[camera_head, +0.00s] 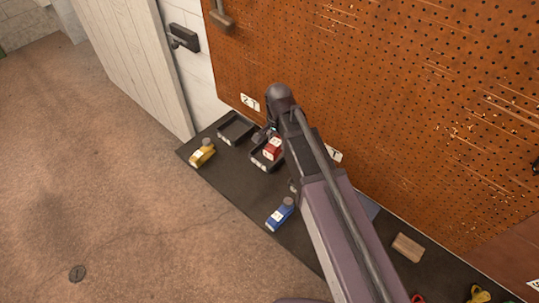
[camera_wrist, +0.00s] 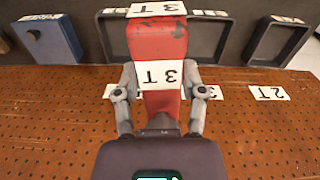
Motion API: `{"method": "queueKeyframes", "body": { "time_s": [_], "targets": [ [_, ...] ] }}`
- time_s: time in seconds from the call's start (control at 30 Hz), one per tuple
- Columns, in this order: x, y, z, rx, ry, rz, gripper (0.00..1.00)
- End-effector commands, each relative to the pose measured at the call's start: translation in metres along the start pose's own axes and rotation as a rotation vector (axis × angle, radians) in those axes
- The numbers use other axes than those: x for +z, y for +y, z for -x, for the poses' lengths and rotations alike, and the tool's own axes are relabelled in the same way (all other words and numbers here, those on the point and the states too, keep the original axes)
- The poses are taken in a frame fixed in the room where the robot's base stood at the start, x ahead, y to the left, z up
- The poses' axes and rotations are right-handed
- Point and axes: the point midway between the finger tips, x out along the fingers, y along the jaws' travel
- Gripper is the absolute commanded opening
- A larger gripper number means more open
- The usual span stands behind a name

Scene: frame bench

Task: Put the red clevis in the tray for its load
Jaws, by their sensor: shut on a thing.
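My gripper (camera_wrist: 160,95) is shut on the red clevis (camera_wrist: 158,40), which carries white labels reading "3 T". In the head view the red clevis (camera_head: 274,147) shows beside my arm, over the second dark tray (camera_head: 258,164). I cannot tell whether it touches the tray floor. The wrist view shows this wide tray (camera_wrist: 216,38) behind the clevis, partly hidden. A white wall label (camera_wrist: 214,92) by this tray is partly covered; a "3" seems to show. Another dark tray (camera_head: 236,131) stands to the left, near the wall label "2T" (camera_head: 250,103).
A yellow labelled piece (camera_head: 202,154) and a blue labelled piece (camera_head: 280,214) stand on the dark bench. A wooden block (camera_head: 408,246) lies to the right. The pegboard (camera_head: 400,100) rises close behind the trays. A blue item (camera_wrist: 50,42) shows at left in the wrist view.

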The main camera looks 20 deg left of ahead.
Motion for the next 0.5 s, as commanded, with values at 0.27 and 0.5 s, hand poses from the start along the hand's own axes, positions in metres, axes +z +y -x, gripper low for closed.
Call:
{"method": "queueKeyframes", "body": {
  "time_s": [0.27, 0.5],
  "targets": [
    [-0.0062, 0.0057, 0.0001, 0.0, 0.0, -0.012, 0.0],
    [-0.0078, 0.0072, -0.0068, 0.0, 0.0, -0.017, 0.0]
  ]
}}
